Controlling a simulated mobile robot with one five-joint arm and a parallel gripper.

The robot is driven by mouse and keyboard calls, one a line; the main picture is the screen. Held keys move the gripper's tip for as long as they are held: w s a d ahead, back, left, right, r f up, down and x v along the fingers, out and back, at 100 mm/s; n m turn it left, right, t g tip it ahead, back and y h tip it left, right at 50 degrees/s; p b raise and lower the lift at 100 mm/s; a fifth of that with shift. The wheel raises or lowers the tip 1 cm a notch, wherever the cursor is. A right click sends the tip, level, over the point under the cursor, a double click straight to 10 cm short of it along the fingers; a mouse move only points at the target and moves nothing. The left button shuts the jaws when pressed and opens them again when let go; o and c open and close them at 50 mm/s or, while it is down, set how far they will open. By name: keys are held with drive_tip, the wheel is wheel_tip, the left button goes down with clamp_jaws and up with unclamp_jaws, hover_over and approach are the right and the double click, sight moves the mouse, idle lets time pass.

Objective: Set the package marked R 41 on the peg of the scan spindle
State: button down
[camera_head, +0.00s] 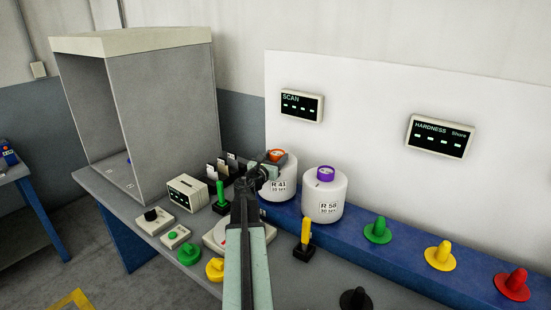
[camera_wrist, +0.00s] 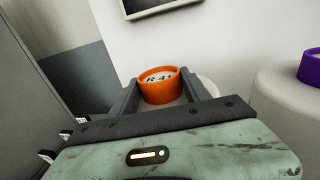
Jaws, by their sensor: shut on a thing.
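The package marked R 41 (camera_head: 280,187) is a white bobbin with an orange core tube on top, upright at the left end of the blue ledge. My gripper (camera_head: 275,158) is shut on its orange core from above. In the wrist view the two grey fingers flank the orange core (camera_wrist: 158,88), with R 41 readable on its top. I cannot tell whether the package rests on the ledge or hangs just above it, since my arm hides part of its base. A SCAN display (camera_head: 301,106) hangs on the white wall panel above. I cannot pick out the scan spindle's peg.
A white package marked R 58 (camera_head: 325,197) with a purple core stands close to the right. Green (camera_head: 377,231), yellow (camera_head: 440,257) and red (camera_head: 513,285) cones sit along the blue ledge (camera_head: 400,262). A grey cabinet (camera_head: 165,115) stands left; handles and small boxes crowd the bench.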

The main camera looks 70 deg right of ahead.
drive_tip(key=shift+f, duration=0.25)
drive_tip(key=shift+c, duration=2.2)
unclamp_jaws()
drive_tip(key=shift+a, duration=0.15)
drive_tip(key=a, duration=0.7)
drive_tip(key=shift+w+a, duration=0.25)
drive_tip(key=shift+a, duration=0.05)
